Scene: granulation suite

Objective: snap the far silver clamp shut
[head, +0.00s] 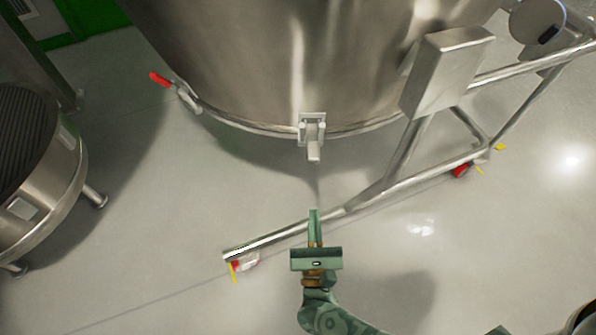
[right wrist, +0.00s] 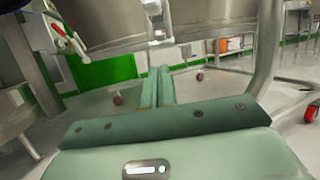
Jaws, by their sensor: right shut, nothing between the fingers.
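A silver clamp (head: 312,130) sits on the lower rim of the big steel vessel (head: 250,60), with its short lever pointing down toward my gripper; I cannot tell whether it is latched. It also shows in the right wrist view (right wrist: 155,20), just beyond the fingertips. My right gripper (head: 314,213) is shut and empty, its fingers pointing at the clamp with a gap between them. A second clamp (head: 188,97), with a red-tipped handle, sits on the rim to the left and appears at upper left in the right wrist view (right wrist: 62,32). My left gripper is not in view.
A steel frame with a slanting tube (head: 390,190) and a grey box (head: 446,70) stands right of the clamp. Its low tube passes just beyond my gripper in the picture. A round steel unit (head: 60,185) stands at left.

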